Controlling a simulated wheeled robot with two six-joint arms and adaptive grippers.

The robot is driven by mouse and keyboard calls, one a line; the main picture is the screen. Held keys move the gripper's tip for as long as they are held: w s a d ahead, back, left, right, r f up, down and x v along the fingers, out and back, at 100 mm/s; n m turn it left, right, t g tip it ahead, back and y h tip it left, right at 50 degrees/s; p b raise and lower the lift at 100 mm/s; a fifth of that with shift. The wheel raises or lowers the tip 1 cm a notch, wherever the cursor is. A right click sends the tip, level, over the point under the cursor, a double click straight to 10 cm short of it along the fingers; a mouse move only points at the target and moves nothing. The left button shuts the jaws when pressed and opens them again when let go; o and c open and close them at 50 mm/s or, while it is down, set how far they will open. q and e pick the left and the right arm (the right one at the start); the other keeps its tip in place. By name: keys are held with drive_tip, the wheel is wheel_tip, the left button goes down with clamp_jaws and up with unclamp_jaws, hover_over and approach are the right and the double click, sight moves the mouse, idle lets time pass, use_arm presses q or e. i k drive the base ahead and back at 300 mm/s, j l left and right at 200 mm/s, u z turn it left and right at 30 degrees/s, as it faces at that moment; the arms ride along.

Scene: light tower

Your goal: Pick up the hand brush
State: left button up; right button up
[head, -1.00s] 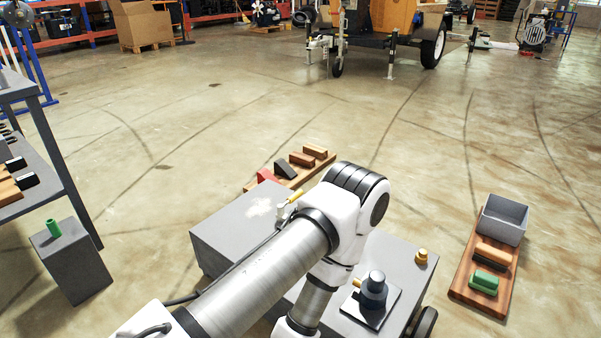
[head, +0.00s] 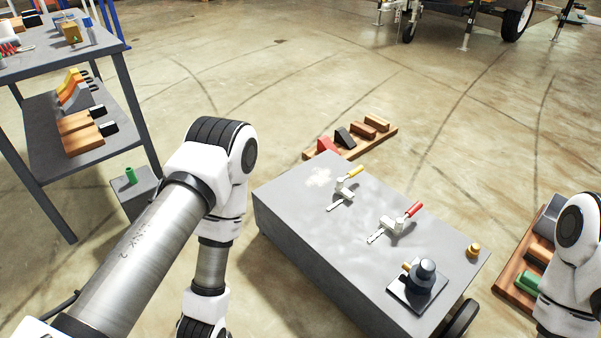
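I cannot make out with certainty which object is the hand brush. Wooden pieces with dark ends (head: 82,138) lie on the lower shelf at the left, and a green-topped piece (head: 529,283) lies on a wooden board (head: 513,270) at the right; both are too small to identify. My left arm comes down over the left of the view, but its gripper is below the picture. My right arm shows at the right edge, and its gripper is also out of the picture.
A grey cart (head: 300,215) carries a yellow-handled clamp (head: 346,186), a red-handled clamp (head: 397,223), a black device (head: 421,276) and a brass knob (head: 473,250). A block tray (head: 350,136) lies on the floor behind the cart. Open floor lies beyond.

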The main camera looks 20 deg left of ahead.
sight(538, 255)
drive_tip(key=z, duration=1.1)
drive_tip(key=i+l+u, duration=0.1)
drive_tip(key=u, duration=0.55)
drive_tip(key=i+l+u, duration=0.1)
drive_tip(key=l, duration=0.25)
drive_tip(key=i+l+u, duration=0.1)
drive_tip(key=i+l, duration=0.15)
drive_tip(key=i+l+u, duration=0.1)
drive_tip(key=l, duration=0.4)
drive_tip(key=i+l+u, duration=0.1)
drive_tip(key=i+l, duration=0.15)
drive_tip(key=l, duration=0.15)
drive_tip(key=i+l+u, duration=0.1)
drive_tip(key=l, duration=0.3)
drive_tip(key=i+l+u, duration=0.1)
drive_tip(key=l, duration=0.3)
drive_tip(key=i+l+u, duration=0.15)
drive_tip(key=l, duration=0.25)
drive_tip(key=i+l, duration=0.1)
drive_tip(key=l, duration=0.3)
drive_tip(key=i+l, duration=0.1)
drive_tip(key=l, duration=0.3)
drive_tip(key=i+l, duration=0.1)
drive_tip(key=l, duration=0.3)
drive_tip(key=i+l, duration=0.1)
drive_tip(key=l, duration=0.3)
